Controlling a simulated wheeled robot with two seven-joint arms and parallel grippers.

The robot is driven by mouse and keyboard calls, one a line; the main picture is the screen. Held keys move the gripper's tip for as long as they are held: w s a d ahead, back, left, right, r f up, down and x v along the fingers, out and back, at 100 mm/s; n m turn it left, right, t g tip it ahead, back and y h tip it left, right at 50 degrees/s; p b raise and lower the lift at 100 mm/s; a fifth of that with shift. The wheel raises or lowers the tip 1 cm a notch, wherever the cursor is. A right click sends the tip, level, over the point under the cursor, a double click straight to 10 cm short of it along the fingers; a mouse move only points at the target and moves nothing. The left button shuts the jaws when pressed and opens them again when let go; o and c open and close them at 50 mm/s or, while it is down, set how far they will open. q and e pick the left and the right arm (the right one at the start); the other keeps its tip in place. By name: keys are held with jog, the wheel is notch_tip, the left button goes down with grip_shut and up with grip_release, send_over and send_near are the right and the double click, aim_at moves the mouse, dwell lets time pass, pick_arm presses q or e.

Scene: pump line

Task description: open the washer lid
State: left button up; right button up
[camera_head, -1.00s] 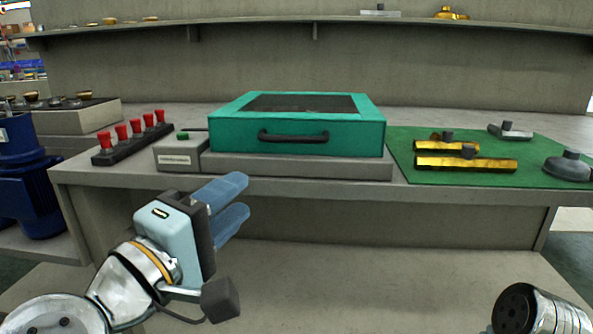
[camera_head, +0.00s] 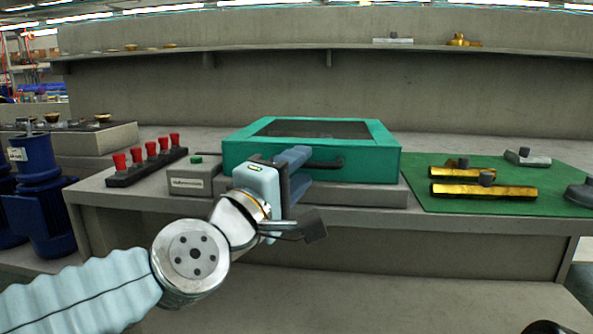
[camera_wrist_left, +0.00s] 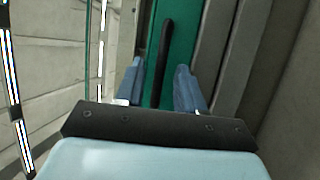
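The washer (camera_head: 240,160) is a teal box on a grey base on the bench, with a dark window in its lid (camera_head: 320,130). The lid looks shut. A black bar handle (camera_head: 325,164) runs along its front; the left part is hidden behind my left gripper (camera_head: 303,164). In the left wrist view, the handle (camera_wrist_left: 165,55) lies between the two blue fingers of my left gripper (camera_wrist_left: 158,82). The fingers are apart, with a gap on both sides of the handle. Only a dark piece of my right arm shows at the bottom edge; its gripper is out of view.
A grey box with a green button (camera_head: 196,160) stands left of the washer, beside a row of red knobs (camera_head: 150,150). A green mat (camera_head: 450,203) with brass parts (camera_head: 483,191) lies to the right. A shelf (camera_head: 260,49) runs above.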

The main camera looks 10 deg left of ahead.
pick_arm(q)
jog(key=shift+c, duration=0.3)
grip_shut()
jog(key=w+r+p, duration=0.4)
jog(key=r+p, duration=0.6)
jog(key=w+r+g+p, duration=0.1)
jog(key=w+r+p, duration=0.3)
jog(key=r+p, duration=0.5)
jog(key=shift+r+n+y+p, duration=0.3)
jog(key=shift+r+p, duration=0.05)
jog(key=shift+p, duration=0.35)
jog(key=shift+w, duration=0.1)
